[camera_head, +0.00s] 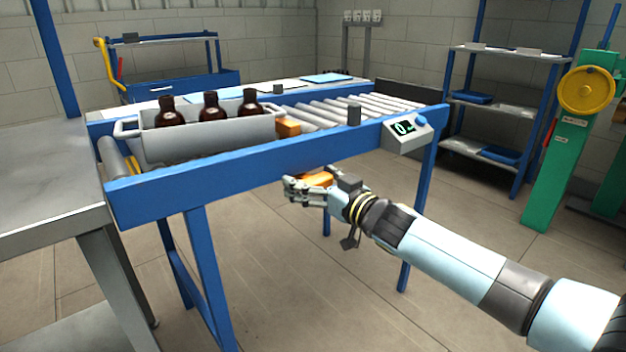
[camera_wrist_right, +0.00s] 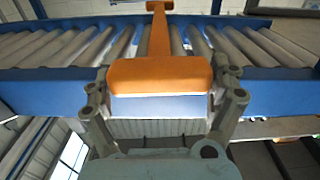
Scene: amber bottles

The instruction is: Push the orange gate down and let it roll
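The orange gate shows as a block (camera_head: 288,127) on the rollers at the right end of the grey crate (camera_head: 215,139). Its orange handle (camera_head: 317,180) is in front of and below the conveyor's blue side rail. In the right wrist view the gate handle (camera_wrist_right: 160,76) is a wide bar, with a stem running back over the rollers. My right gripper (camera_head: 305,190) is at the handle, its fingers open on either side of the bar. Whether they touch it I cannot tell. The crate holds three dark amber bottles (camera_head: 210,107) upright. My left gripper is out of view.
The roller conveyor (camera_head: 220,172) slopes across the middle; its rollers right of the gate look clear. A display box (camera_head: 405,131) is on its right front. A grey table (camera_head: 50,195) stands at left. A blue-framed shelf (camera_head: 500,105) and green stand (camera_head: 555,170) are at right.

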